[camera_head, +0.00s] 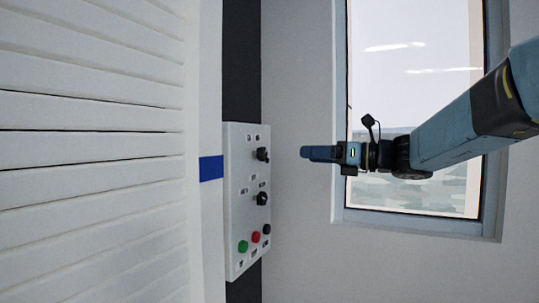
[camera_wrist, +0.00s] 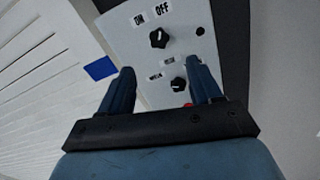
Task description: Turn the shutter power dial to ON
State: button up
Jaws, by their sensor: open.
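The shutter power dial (camera_wrist: 159,38) is a black knob below the ON and OFF labels on a pale grey control panel (camera_wrist: 120,32). In the head view it is the upper knob (camera_head: 262,154) on the panel (camera_head: 234,180). I cannot tell for sure which label it points to. My gripper (camera_head: 304,152) is apart from the panel, to the right of the dial at about its height. In the wrist view, my gripper (camera_wrist: 160,70) has its fingers spread and nothing between them is held; the dial lies ahead of the gap.
A second black knob (camera_head: 262,198) sits below the dial. Green (camera_head: 243,246), red (camera_head: 256,237) and black (camera_head: 266,229) buttons sit at the panel's lower end. A white slatted shutter (camera_head: 90,150) stands left. A window (camera_head: 415,60) is behind my arm.

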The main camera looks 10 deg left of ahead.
aim_at(265, 153)
jog(key=x, duration=1.2)
jog(key=shift+s+a+f, duration=0.1)
jog(key=shift+a, duration=0.35)
